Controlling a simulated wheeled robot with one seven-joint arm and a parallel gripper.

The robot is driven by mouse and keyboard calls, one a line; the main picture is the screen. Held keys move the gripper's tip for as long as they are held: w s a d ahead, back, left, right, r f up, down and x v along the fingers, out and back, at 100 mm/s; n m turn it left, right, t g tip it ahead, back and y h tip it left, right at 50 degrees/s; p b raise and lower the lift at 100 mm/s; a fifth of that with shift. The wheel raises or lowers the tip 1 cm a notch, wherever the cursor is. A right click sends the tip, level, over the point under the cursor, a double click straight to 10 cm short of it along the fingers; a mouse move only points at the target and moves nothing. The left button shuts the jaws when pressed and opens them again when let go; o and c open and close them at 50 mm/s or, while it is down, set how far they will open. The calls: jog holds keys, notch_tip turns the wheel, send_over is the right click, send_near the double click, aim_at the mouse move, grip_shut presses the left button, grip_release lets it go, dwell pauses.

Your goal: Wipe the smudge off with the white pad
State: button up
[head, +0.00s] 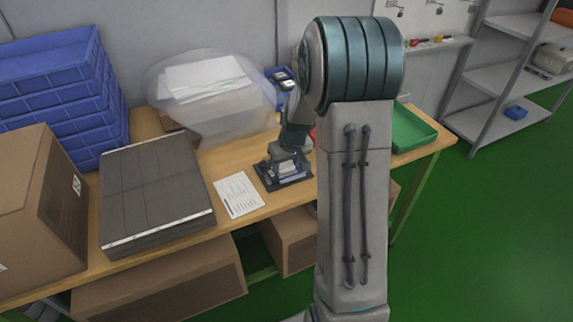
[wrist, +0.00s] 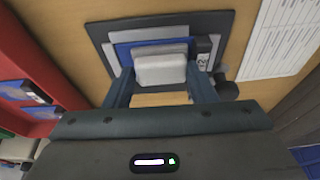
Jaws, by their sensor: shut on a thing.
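The white pad (wrist: 160,71) sits between the two fingers of my gripper (wrist: 162,85) in the wrist view, and the gripper is shut on it. Behind the pad is a dark flat device (wrist: 222,24) with a grey inner border and a blue area, lying on the wooden table. The pad covers part of the blue area; whether it touches the surface I cannot tell. In the head view my gripper (head: 287,158) is directly over the dark device (head: 268,180), partly hiding it. No smudge can be made out; it may be under the pad.
A printed sheet (head: 239,195) lies left of the device, with a grey flat case (head: 155,195) beyond it. Blue crates (head: 55,85), a cardboard box (head: 38,205) and a translucent-wrapped bin (head: 215,115) crowd the left and back. A red bin (wrist: 38,75) and green tray (head: 415,133) are also near.

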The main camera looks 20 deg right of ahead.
jog(key=shift+w+d+r+b, duration=0.1)
jog(key=shift+d+b, duration=0.25)
jog(key=shift+d, duration=1.9)
jog(key=shift+r, duration=0.15)
jog(key=shift+r+p, duration=1.75)
jog(key=shift+r, duration=1.1)
jog(key=shift+r, duration=0.1)
notch_tip(320, 180, up, 3)
jog(key=shift+f+p, duration=0.1)
jog(key=shift+p, duration=0.85)
